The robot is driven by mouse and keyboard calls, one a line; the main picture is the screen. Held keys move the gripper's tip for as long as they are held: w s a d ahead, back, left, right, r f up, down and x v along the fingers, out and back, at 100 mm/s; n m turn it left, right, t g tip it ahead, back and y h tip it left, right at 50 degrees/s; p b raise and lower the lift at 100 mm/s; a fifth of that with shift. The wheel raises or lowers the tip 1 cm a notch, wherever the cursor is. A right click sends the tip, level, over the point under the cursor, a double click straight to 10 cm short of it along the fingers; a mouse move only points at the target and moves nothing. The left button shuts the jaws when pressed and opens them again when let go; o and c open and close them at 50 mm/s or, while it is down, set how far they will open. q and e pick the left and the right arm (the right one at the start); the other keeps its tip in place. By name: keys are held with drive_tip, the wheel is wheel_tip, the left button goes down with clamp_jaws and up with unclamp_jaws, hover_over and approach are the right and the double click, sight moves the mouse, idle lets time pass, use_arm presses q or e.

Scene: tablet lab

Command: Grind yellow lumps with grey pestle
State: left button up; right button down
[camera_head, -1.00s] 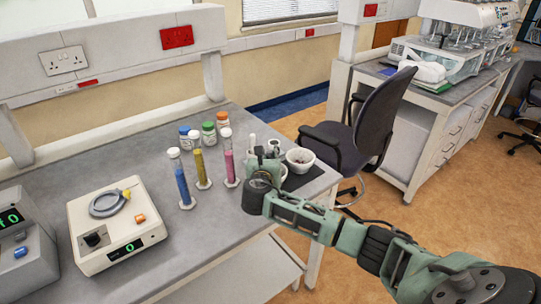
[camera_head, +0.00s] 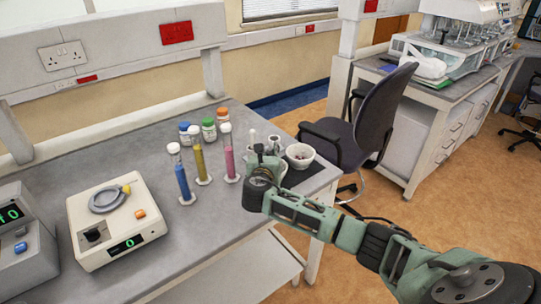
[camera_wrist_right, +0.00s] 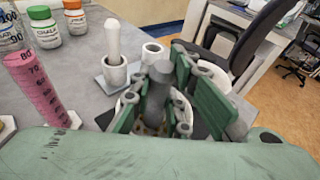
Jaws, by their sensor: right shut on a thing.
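My right gripper (camera_head: 268,160) is over the right end of the bench. In the right wrist view its fingers (camera_wrist_right: 166,105) are shut on the grey pestle (camera_wrist_right: 160,75), which stands roughly upright between them. A white bowl (camera_wrist_right: 181,103) shows in part behind and around the fingers, below the pestle. A second white bowl (camera_head: 300,161) with dark reddish bits stands just right of the gripper in the head view. My left gripper is not in view.
A white pestle (camera_wrist_right: 113,42) stands in a holder cup beside an empty-looking cup (camera_wrist_right: 152,52). Pink (camera_head: 229,160), yellow (camera_head: 200,162) and blue (camera_head: 182,182) cylinders and capped jars (camera_head: 208,132) stand left of the gripper. A balance-like device (camera_head: 140,236) is farther left.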

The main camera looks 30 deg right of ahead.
drive_tip(key=shift+f, duration=0.45)
idle(0.4)
